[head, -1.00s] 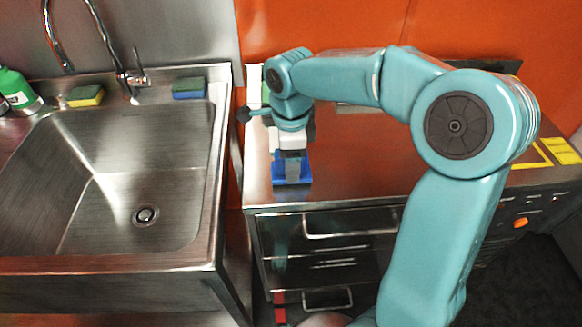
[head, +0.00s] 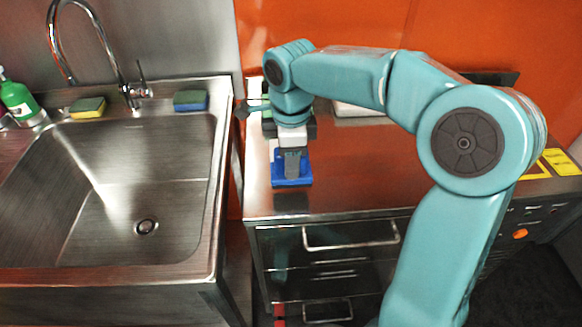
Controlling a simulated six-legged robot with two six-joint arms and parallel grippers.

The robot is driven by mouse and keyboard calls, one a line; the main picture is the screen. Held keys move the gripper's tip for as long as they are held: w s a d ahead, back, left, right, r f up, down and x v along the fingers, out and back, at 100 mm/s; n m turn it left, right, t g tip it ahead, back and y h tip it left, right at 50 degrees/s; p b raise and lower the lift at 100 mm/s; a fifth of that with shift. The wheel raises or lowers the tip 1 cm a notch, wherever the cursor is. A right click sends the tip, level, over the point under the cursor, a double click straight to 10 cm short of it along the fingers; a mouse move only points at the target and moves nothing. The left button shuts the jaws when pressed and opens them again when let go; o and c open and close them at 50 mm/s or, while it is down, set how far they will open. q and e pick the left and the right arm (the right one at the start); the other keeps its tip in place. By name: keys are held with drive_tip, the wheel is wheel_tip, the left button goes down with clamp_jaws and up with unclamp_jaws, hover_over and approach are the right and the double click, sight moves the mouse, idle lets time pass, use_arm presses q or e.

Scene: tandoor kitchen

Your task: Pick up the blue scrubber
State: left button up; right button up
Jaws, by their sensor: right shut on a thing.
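The blue scrubber (head: 291,182) is at the front left of the metal counter, near its edge. My right gripper (head: 292,168) points down over it and is shut on it, with grey fingers against its upper part. The fingers cover part of the scrubber. A dim reflection shows on the counter below it; I cannot tell whether it touches the surface. My left gripper is not in view.
A sink (head: 146,226) with a tall tap (head: 108,50) lies left of the counter (head: 355,185), across a narrow gap. A yellow-green sponge (head: 88,108), a blue-green sponge (head: 190,101) and a green bottle (head: 18,98) stand along its back. A pale item (head: 358,110) lies behind my arm.

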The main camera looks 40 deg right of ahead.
wheel_tip(320, 180, up, 16)
drive_tip(key=p, duration=0.3)
drive_tip(key=o, duration=0.5)
drive_tip(key=c, duration=0.3)
drive_tip(key=shift+s, duration=0.1)
